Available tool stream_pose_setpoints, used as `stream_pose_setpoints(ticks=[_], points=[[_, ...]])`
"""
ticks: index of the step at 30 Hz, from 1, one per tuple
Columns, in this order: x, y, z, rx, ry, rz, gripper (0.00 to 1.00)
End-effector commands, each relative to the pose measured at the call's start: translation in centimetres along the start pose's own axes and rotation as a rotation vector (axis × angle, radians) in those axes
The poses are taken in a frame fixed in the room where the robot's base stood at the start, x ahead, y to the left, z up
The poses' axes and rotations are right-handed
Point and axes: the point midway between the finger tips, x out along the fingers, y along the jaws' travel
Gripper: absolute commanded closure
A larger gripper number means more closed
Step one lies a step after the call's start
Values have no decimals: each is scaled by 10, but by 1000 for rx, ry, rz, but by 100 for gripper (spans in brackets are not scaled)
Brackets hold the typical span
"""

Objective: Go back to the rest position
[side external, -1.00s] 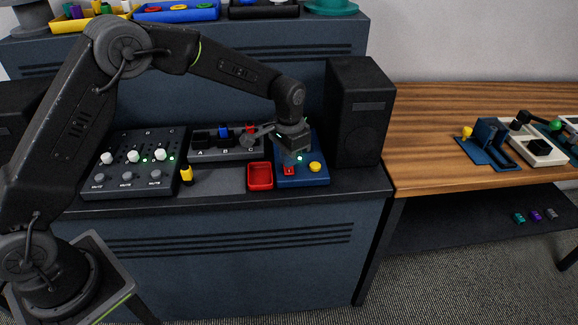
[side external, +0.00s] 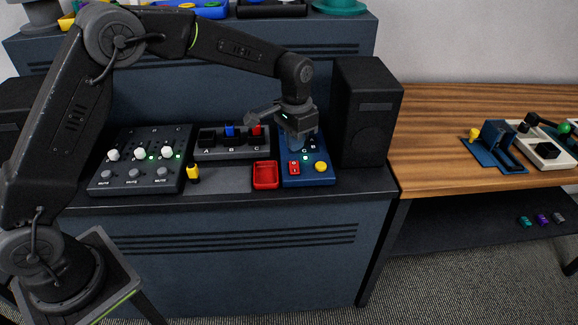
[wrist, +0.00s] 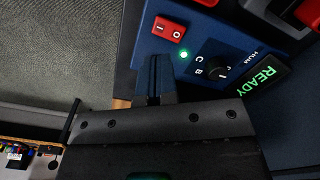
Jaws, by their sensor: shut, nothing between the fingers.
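My gripper (side external: 297,138) is shut and empty above the back part of the blue control box (side external: 316,182). In the wrist view its closed fingers (wrist: 153,78) point toward the box, beside the red rocker switch (wrist: 168,30) marked I and O. That switch also shows in the side view (side external: 294,168). The box carries a lit green lamp (wrist: 184,55), a black knob with letters around it (wrist: 213,73), a display reading READY (wrist: 264,75), and a yellow button (side external: 320,167). I cannot tell whether the fingertips touch the box.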

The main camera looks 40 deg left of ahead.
Motion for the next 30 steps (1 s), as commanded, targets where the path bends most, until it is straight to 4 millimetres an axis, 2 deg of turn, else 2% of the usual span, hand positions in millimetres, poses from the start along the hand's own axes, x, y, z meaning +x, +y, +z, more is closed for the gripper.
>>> stream_pose_setpoints(ticks=[4,8,12,18,23,27,30], points=[[-26,-1,13,-16,34,-5,100],[-68,-2,43,-46,91,-14,100],[-110,-1,88,-84,161,-24,100],[-148,5,158,-139,262,-38,100],[-160,12,215,-181,343,-48,100],[-157,19,260,-216,411,-56,100],[-151,23,283,-235,447,-60,100]])
